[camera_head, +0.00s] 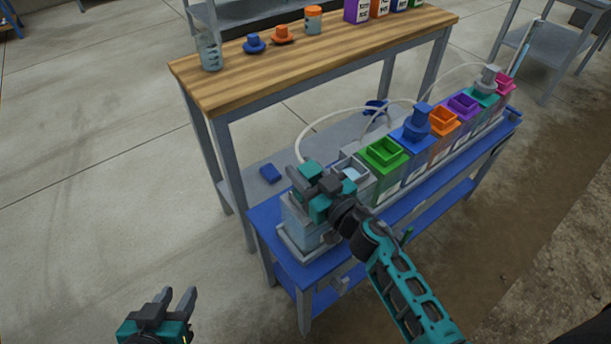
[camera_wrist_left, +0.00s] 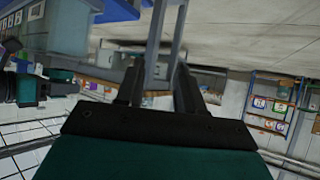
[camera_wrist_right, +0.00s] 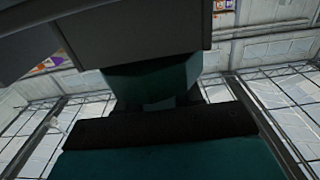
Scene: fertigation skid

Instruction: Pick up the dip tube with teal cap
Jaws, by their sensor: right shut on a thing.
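My right gripper (camera_head: 325,190) is over the pale container (camera_head: 302,222) at the near left end of the blue bench. It is shut on a teal part, which looks like the dip tube's teal cap (camera_wrist_right: 150,82) in the right wrist view. The tube below the cap is hidden, so I cannot tell whether it is inside the container. A white hose (camera_head: 325,117) arcs from behind this gripper toward the row's middle. My left gripper (camera_head: 172,302) is open and empty, low at the left and away from the benches; its fingers are apart in the left wrist view (camera_wrist_left: 158,88).
The blue bench (camera_head: 265,222) carries a row of open coloured containers, including a green one (camera_head: 385,155). A blue cap (camera_head: 418,120) and a grey cap (camera_head: 489,77) stand on others. Behind is a wooden table (camera_head: 300,68) with caps and bottles. The left floor is clear.

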